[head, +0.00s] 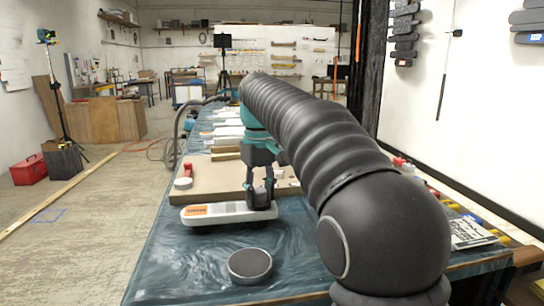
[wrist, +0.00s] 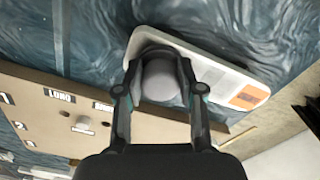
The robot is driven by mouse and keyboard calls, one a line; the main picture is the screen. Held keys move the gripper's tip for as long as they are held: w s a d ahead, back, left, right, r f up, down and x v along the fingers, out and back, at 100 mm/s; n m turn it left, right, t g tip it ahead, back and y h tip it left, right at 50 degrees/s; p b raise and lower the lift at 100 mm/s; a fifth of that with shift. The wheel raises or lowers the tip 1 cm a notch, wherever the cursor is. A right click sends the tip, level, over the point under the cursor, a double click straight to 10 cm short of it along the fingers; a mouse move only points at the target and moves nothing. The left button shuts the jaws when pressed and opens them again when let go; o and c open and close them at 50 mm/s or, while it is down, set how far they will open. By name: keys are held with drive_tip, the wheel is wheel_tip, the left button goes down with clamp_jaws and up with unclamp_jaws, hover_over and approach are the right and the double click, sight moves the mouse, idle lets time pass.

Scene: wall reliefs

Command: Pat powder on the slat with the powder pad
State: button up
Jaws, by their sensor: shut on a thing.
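A long white piece with an orange label, which looks like the slat (head: 215,213), lies on the blue-covered table in front of a tan board. It also shows in the wrist view (wrist: 215,75). My gripper (head: 262,203) points down at the slat's right end. In the wrist view, my gripper (wrist: 160,88) is shut on a round pale grey thing, which looks like the powder pad (wrist: 161,80). The pad is over the unlabelled end of the slat. Whether it touches the slat is hidden. In the head view the fingers mostly hide the pad.
More pale pieces (head: 228,131) line the table behind. Bare blue cover surrounds the puck.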

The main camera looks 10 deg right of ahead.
drive_tip(key=shift+d, duration=1.15)
wheel_tip(320, 180, up, 8)
drive_tip(key=shift+a, duration=0.1)
